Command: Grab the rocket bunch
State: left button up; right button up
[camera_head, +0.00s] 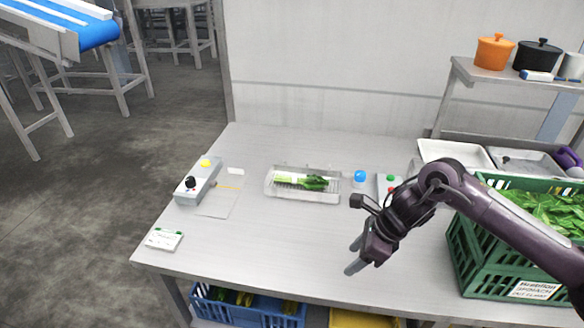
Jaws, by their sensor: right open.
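A bunch of green leaves with pale stalks (316,183), which looks like the rocket bunch, lies in a shallow clear tray (272,194) at the middle of the steel table. My right gripper (354,257) is open and empty. It appears in front of the tray and to its right, over the bare table, with its fingers pointing down and left. It is apart from the bunch. My left gripper is not in view.
A green crate (463,257) of loose leaves stands at the right beside my right arm. A grey control box (199,180) and a small white device (164,239) are at the left. A blue-topped item (360,176) is right of the tray. The table's front middle is clear.

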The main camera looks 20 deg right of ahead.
aim_at(313, 181)
jog(key=i, duration=1.2)
